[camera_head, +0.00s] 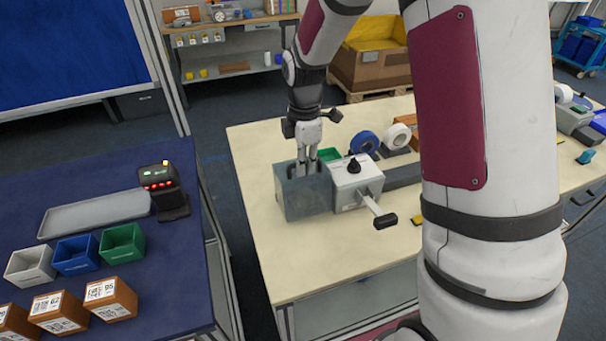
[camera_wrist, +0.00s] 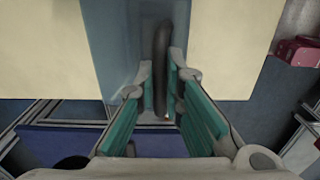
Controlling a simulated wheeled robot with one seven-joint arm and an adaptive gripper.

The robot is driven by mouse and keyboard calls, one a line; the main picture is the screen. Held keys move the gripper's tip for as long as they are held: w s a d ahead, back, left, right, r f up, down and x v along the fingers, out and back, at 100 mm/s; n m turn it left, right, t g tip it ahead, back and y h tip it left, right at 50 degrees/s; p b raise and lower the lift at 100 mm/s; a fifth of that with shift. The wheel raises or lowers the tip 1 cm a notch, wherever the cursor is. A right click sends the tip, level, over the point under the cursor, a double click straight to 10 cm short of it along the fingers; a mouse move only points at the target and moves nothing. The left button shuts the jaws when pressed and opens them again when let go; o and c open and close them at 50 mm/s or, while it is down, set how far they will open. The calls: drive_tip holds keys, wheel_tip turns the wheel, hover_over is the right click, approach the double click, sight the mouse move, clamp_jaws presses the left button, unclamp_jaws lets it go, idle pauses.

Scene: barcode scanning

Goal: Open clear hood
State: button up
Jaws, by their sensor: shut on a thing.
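The clear hood (camera_head: 306,197) is a bluish see-through box at the left end of a grey-white machine (camera_head: 356,184) on the cream table. It looks closed down on the table. My gripper (camera_head: 306,170) points down at the top of the hood. In the wrist view, my gripper (camera_wrist: 162,98) has its fingers on both sides of a dark bar-like handle (camera_wrist: 161,50), shut on it. Part of the hood (camera_wrist: 125,40) shows as a bluish strip beside the handle. My arm hides part of the table right of the machine.
The machine has a lever with a black grip (camera_head: 385,221) sticking out in front. Blue tape (camera_head: 364,142) and white tape (camera_head: 396,136) rolls stand behind it. A blue table (camera_head: 150,260) at left holds a scanner (camera_head: 163,190), bins and boxes. The cream table's front left is clear.

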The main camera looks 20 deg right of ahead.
drive_tip(key=shift+w+r+b, duration=0.3)
drive_tip(key=shift+w+b, duration=0.05)
drive_tip(key=shift+w, duration=0.45)
drive_tip(key=shift+w+r+b, duration=0.25)
drive_tip(key=shift+w+b, duration=0.1)
drive_tip(key=shift+w, duration=0.45)
drive_tip(key=shift+w+r+b, duration=0.1)
drive_tip(key=shift+w+b, duration=0.75)
drive_tip(key=shift+w, duration=0.65)
drive_tip(key=shift+w+b, duration=0.95)
drive_tip(key=shift+w, duration=0.6)
drive_tip(key=shift+w+f+b, duration=0.3)
drive_tip(key=shift+w+b, duration=0.2)
drive_tip(key=shift+w, duration=0.15)
drive_tip(key=shift+w+f+b, duration=0.3)
drive_tip(key=shift+w+b, duration=0.15)
drive_tip(key=shift+w, duration=0.2)
drive_tip(key=shift+w+f+b, duration=0.35)
drive_tip(key=shift+w+b, duration=0.15)
drive_tip(key=shift+w, duration=0.15)
drive_tip(key=shift+w+f+b, duration=0.35)
drive_tip(key=shift+w+b, duration=0.1)
drive_tip(key=shift+w, duration=0.15)
drive_tip(key=o, duration=1.1)
